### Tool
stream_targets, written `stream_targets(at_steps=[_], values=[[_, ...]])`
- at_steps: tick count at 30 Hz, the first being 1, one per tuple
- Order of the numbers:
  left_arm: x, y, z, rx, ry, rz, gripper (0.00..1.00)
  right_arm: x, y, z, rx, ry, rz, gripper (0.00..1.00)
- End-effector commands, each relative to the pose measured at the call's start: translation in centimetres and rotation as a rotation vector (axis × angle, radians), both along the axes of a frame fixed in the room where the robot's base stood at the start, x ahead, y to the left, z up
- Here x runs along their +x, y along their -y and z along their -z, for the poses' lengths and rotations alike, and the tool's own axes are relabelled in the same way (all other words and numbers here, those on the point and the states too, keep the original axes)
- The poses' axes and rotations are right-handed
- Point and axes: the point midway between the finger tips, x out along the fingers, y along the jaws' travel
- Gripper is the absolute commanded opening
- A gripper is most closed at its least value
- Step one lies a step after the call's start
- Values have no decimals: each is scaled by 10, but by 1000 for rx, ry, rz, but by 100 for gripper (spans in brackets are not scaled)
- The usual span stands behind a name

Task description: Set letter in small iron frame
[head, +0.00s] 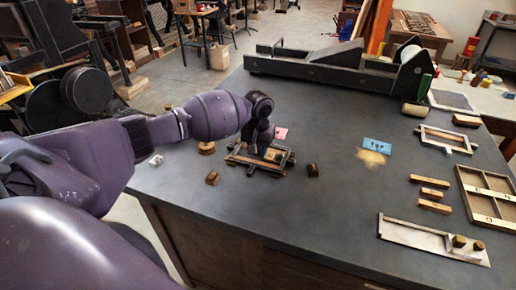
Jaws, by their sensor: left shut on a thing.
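The small iron frame (236,157) lies flat on the dark tabletop, left of centre, with wooden pieces inside it. My left gripper (262,148) reaches in from the left and points down over the frame. It is shut on a small light-wood piece (272,155), which looks like the letter, low at the frame's opening. The fingers hide part of the piece, and I cannot tell whether it touches the frame's bottom. My right gripper is not in view.
Round wooden pieces (212,178) and (312,170) lie near the frame. Wooden bars (434,194), a compartment tray (487,222) and a metal composing tray (412,236) lie at right. The front middle is clear.

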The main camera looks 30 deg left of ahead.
Motion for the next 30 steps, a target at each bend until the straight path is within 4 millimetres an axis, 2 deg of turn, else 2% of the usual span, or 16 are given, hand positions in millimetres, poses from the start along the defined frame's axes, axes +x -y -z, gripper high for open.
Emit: stream_targets(at_steps=[15, 16, 21, 30], values=[[0, 0, 8, 0, 0, 1, 0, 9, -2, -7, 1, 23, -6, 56], [0, 0, 8, 0, 1, 1, 32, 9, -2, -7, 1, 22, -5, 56], [0, 0, 8, 0, 0, 1, 58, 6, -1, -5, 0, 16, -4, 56], [0, 1, 7, -1, 0, 1, 60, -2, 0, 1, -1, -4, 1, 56]])
